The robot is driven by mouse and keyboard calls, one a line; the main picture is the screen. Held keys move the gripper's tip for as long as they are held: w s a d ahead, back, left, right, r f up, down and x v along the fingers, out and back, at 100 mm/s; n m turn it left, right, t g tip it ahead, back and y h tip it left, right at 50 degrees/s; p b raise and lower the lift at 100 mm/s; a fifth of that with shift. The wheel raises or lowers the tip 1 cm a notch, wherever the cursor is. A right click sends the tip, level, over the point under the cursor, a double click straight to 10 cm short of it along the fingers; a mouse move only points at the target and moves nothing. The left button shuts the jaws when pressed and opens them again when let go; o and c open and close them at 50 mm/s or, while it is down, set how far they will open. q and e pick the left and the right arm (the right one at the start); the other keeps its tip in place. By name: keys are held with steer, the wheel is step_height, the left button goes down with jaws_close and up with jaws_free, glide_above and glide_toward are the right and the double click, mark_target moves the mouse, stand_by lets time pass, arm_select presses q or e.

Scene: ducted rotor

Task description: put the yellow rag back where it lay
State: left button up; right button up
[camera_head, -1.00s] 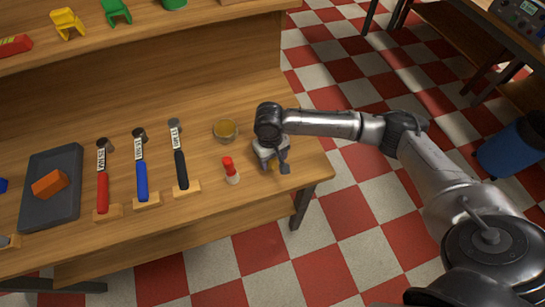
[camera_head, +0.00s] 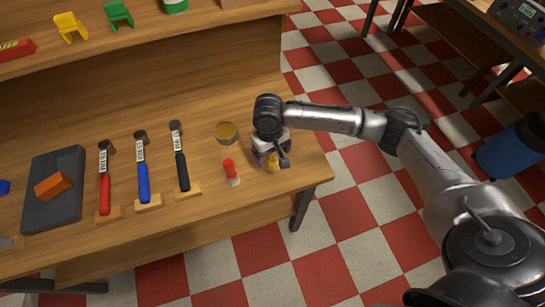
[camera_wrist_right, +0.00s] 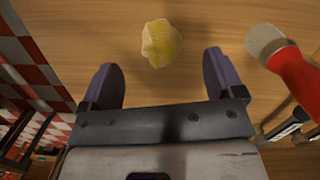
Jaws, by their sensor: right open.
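The yellow rag (camera_head: 272,165) is a small crumpled piece on the wooden bench top, near the bench's right end. It also shows whole in the right wrist view (camera_wrist_right: 160,43), resting on bare wood. My right gripper (camera_head: 270,156) is just over the rag in the head view and partly hides it. In the right wrist view its two fingers (camera_wrist_right: 163,82) are spread wide, with nothing between them, and the rag lies beyond the tips. My left gripper is not in view.
The bench's right edge is near.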

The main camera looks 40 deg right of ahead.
step_height(320, 180, up, 8)
steer(key=p, duration=0.2)
steer(key=s+a+f+n, duration=0.1)
steer(key=a+f, duration=0.1)
steer(key=s+a+f+n, duration=0.1)
steer(key=a+f, duration=0.1)
steer(key=s+a+f+n+t+y, duration=0.1)
steer(key=a+f, duration=0.1)
steer(key=shift+s+a+f, duration=0.15)
steer(key=shift+a+f, duration=0.05)
steer(key=shift+a, duration=0.2)
steer(key=s+a+f+n+t+y, duration=0.2)
steer(key=s+a+f, duration=0.3)
steer(key=s+a, duration=0.15)
steer(key=s+d+f+t+h, duration=0.1)
steer(key=s+d, duration=0.2)
steer(key=s, duration=0.4)
steer(key=s+d+f+t+h, duration=0.1)
steer(key=s+d+h, duration=0.1)
steer(key=s, duration=0.6)
steer(key=shift+d+m, duration=0.4)
steer(key=shift+d, duration=0.2)
steer(key=shift+r, duration=0.15)
step_height(320, 180, up, 30)
steer(key=p, duration=3)
steer(key=shift+r, duration=0.15)
